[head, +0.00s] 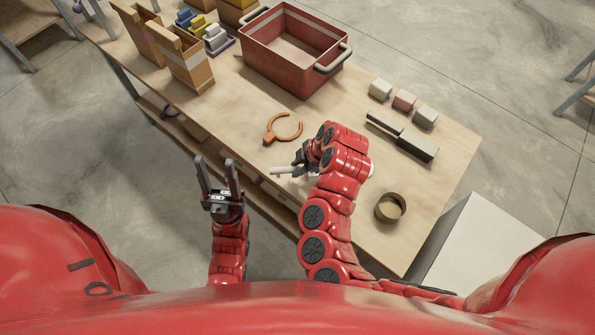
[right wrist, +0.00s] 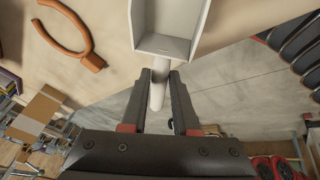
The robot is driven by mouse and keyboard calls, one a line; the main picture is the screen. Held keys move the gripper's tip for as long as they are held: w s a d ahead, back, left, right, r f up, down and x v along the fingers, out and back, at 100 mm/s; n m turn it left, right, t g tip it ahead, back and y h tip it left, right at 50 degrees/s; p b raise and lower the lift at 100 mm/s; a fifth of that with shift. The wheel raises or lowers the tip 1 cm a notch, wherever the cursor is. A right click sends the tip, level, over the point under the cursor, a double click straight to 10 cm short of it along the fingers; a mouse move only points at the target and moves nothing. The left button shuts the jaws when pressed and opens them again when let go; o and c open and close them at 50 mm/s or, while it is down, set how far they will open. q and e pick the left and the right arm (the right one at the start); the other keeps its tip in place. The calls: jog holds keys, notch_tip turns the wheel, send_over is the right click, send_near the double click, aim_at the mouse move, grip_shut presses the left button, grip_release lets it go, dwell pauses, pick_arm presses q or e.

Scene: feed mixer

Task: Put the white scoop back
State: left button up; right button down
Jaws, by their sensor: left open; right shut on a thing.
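The white scoop (right wrist: 168,45) is in my right gripper (right wrist: 160,76), whose fingers are closed around its handle in the right wrist view. Its bowl extends beyond the fingertips, over the tabletop in that view. In the head view, my right gripper (head: 297,161) is above the table's near edge, with only a pale part of the scoop (head: 284,170) showing; my arm hides the rest. My left gripper (head: 217,165) is open and empty, off the near edge of the table.
Tan boxes (head: 190,65) and coloured pieces (head: 216,38) stand at the far left.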

jog(key=shift+f, duration=0.35)
notch_tip(320, 180, down, 2)
jog(key=shift+f+p, duration=0.2)
jog(key=shift+p, duration=0.6)
jog(key=shift+f, duration=0.2)
jog(key=shift+f, duration=0.2)
jog(key=c, duration=0.7)
grip_release()
jog(key=shift+r, duration=0.1)
